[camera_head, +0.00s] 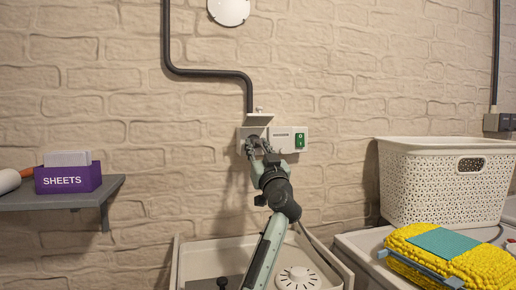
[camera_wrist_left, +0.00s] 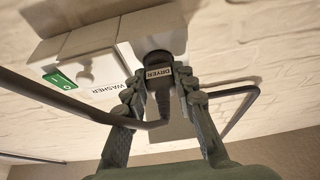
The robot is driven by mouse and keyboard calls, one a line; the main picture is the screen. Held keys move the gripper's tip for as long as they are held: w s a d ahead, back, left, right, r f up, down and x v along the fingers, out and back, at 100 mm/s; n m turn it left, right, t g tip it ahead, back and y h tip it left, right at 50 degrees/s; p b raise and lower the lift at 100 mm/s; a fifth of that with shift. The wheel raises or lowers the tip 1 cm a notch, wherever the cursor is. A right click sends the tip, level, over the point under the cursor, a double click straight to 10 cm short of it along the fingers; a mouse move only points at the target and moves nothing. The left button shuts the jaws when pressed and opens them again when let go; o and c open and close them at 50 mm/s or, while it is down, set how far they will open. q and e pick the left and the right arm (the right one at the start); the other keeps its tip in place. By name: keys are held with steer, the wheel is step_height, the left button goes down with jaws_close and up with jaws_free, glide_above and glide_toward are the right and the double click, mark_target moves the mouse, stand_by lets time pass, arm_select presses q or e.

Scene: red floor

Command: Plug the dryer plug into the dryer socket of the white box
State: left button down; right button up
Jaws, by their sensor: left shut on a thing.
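The white box (camera_head: 285,132) is fixed to the brick wall, with a green switch (camera_head: 300,140) at its right end. In the left wrist view the box (camera_wrist_left: 90,40) shows a WASHER label (camera_wrist_left: 107,90). A small DRYER label (camera_wrist_left: 158,72) shows between the fingers. My left gripper (camera_head: 256,146) is at the box's left part. It is shut on the dark dryer plug (camera_wrist_left: 163,92), which points at the box's dryer end. The dryer socket is hidden by the plug and fingers; how deep the plug sits I cannot tell. My right gripper is out of view.
A purple SHEETS box (camera_head: 68,178) stands on the left shelf. A white basket (camera_head: 430,185) and yellow folded cloth (camera_head: 480,262) are at right.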

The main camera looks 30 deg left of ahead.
arm_select(q)
steer(key=shift+w+a, duration=0.25)
steer(key=shift+a, duration=0.1)
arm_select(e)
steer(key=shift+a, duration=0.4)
arm_select(q)
steer(key=c, duration=1.1)
jaws_free()
steer(key=shift+c, duration=0.2)
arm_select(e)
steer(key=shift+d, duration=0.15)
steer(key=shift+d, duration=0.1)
arm_select(q)
steer(key=v, duration=1.2)
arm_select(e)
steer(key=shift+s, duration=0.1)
arm_select(q)
steer(key=shift+f, duration=0.1)
